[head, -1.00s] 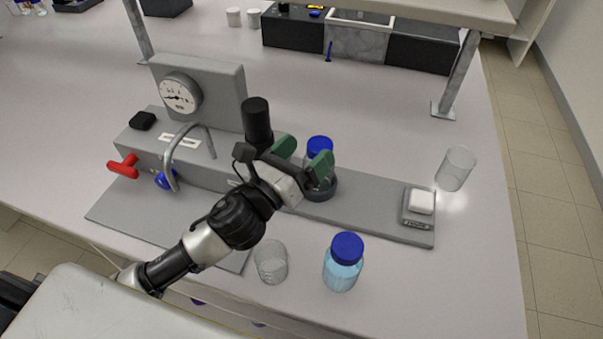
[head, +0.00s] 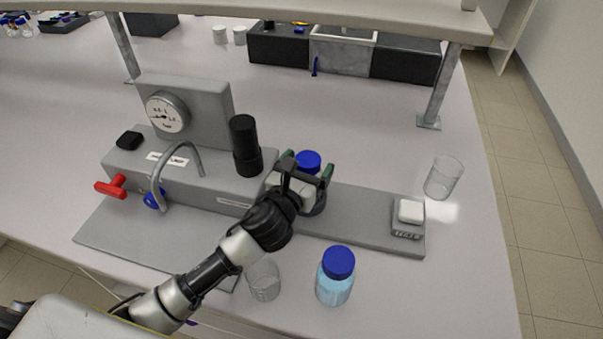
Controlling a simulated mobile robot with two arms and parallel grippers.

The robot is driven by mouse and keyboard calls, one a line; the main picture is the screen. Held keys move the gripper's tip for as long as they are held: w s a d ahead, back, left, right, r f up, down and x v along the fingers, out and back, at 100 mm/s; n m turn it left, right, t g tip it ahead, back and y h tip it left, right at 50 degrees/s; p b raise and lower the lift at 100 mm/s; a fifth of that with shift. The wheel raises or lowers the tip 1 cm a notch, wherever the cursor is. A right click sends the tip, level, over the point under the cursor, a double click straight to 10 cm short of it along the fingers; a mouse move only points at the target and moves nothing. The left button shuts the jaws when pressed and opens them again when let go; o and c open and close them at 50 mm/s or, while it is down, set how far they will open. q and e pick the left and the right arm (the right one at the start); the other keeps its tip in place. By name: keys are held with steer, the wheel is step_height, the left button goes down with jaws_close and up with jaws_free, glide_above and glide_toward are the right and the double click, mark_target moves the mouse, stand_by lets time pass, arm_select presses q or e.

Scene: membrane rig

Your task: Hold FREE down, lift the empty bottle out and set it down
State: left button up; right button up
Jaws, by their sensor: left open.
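The empty bottle (head: 307,159) stands in the round holder on the rig; mostly its blue cap shows, its body hidden behind my gripper. My left gripper (head: 307,167) is open, with one green-padded finger on each side of the bottle just below the cap. I cannot tell whether the fingers touch it. The FREE button (head: 411,210) is a white cap on a small grey labelled block at the right end of the rig's base plate. Nothing presses on it. My right gripper is not in view.
A blue-capped bottle of light blue liquid (head: 336,274) and a glass beaker (head: 263,280) stand in front of the rig. Another beaker (head: 444,178) stands right of it. The rig carries a gauge (head: 167,112), a red handle (head: 111,187) and a black cylinder (head: 245,146). A shelf post (head: 438,88) stands behind.

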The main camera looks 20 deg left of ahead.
arm_select(q)
steer(key=c, duration=1.1)
steer(key=shift+f, duration=0.15)
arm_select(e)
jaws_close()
